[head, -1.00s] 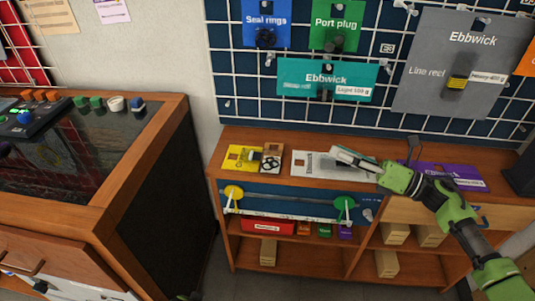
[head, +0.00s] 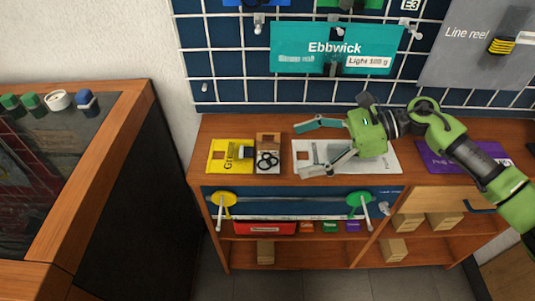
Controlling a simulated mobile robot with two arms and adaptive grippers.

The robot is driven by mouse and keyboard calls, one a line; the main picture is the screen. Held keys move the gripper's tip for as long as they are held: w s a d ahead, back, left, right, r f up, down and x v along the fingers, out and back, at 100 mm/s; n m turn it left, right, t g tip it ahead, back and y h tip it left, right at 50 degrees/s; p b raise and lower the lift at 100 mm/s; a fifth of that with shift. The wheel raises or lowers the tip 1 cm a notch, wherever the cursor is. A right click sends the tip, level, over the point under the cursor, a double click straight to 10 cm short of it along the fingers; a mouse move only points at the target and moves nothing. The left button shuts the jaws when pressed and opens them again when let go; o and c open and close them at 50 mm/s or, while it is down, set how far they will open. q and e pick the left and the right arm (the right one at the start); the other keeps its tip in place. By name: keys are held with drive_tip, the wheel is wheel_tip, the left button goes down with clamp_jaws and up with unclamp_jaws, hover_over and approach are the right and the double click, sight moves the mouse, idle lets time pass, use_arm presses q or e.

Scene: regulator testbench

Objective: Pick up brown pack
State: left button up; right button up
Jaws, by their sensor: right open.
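The brown pack (head: 268,143) stands on the wooden shelf top, just right of a yellow pack (head: 217,160). Its upper part is brown with a dark slot, and its lower front is pale with dark rings. My right gripper (head: 298,148) is open and empty, to the right of the brown pack, with its two fingers spread and pointing left towards it. The fingers are apart from the pack. They hang over a white card (head: 385,163) and hide part of it. My left gripper is out of view.
A purple card (head: 432,158) lies right of the white card. A wire grid with a teal Ebbwick panel (head: 290,50) rises behind the shelf top. Yellow (head: 222,199) and green (head: 358,199) knobs stick out at the front. A wooden cabinet (head: 120,130) stands at the left.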

sight(267, 154)
drive_tip(key=shift+x, duration=1.15)
drive_tip(key=x, duration=0.5)
drive_tip(key=shift+w+r+p, duration=0.25)
drive_tip(key=shift+w+p, duration=0.05)
drive_tip(key=shift+w, duration=0.1)
drive_tip(key=c, duration=1)
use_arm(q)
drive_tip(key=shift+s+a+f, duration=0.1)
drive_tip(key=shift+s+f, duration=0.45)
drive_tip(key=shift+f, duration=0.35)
use_arm(e)
drive_tip(key=shift+c, duration=0.3)
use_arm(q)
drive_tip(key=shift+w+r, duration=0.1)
use_arm(e)
drive_tip(key=shift+r, duration=0.1)
